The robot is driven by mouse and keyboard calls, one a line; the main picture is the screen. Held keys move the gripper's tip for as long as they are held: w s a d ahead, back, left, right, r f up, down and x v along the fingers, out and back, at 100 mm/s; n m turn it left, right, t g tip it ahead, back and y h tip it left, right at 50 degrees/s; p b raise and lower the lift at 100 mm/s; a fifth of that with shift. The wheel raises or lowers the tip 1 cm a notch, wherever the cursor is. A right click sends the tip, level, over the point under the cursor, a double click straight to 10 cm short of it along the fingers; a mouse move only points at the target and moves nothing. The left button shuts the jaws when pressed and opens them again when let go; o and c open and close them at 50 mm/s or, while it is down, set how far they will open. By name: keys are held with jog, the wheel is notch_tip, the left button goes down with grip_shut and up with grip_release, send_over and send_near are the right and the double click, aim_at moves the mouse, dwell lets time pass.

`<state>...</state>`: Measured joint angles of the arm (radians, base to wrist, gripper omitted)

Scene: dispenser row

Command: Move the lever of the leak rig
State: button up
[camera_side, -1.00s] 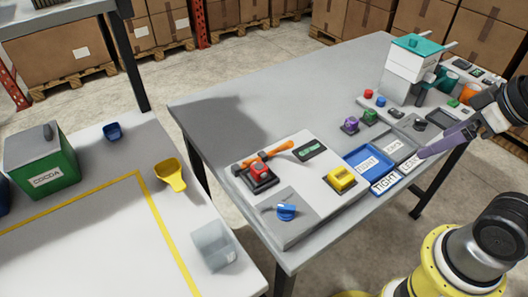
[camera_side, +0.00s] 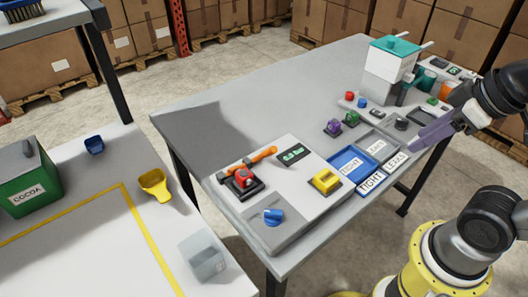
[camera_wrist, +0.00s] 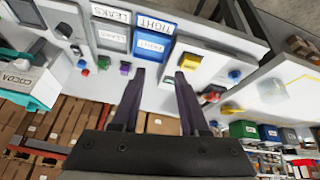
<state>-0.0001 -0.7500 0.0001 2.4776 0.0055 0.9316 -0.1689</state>
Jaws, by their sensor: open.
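The flat rig panel (camera_side: 262,205) lies at the near left of the grey table in the side view. It carries an orange-handled lever (camera_side: 248,160), a red part on a black base (camera_side: 242,181), a yellow handle block (camera_side: 326,181) and a blue knob (camera_side: 273,216). I cannot tell which panel is the leak rig. My gripper (camera_side: 416,142) is over the table's right part near the LEAKS labels, apart from the panel. In the wrist view my gripper (camera_wrist: 160,73) is open and empty, with the yellow block (camera_wrist: 213,92) and blue knob (camera_wrist: 234,75) to its right.
A white box with a teal lid (camera_side: 390,65) stands behind. The back left table surface is clear. A white table (camera_side: 80,245) holds a green cocoa box (camera_side: 35,200).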

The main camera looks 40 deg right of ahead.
jog(key=w+r+n, duration=0.2)
jog(key=w+a+r+n, duration=0.1)
jog(key=w+r+n, duration=0.1)
jog(key=r, duration=0.1)
jog(key=shift+w+a+y, duration=0.1)
jog(key=shift+w+y, duration=0.15)
jog(key=shift+y, duration=0.05)
grip_shut()
jog(key=w+a+n+g, duration=0.2)
jog(key=w+a+n, duration=0.25)
jog(key=w, duration=0.35)
jog(key=w+a+n+g, duration=0.2)
jog(key=w+a+n, duration=0.25)
jog(key=w, duration=0.35)
jog(key=w+a+f+g, duration=0.1)
jog(key=w+a+f, duration=0.1)
jog(key=a+f, duration=0.3)
jog(key=shift+w+f+n+y, duration=0.3)
jog(key=shift+f+n, duration=0.1)
jog(key=shift+f, duration=0.2)
jog(key=shift+a+f, duration=0.15)
jog(key=shift+f, duration=1.65)
jog(key=shift+a+f, duration=0.15)
jog(key=shift+f, duration=1.6)
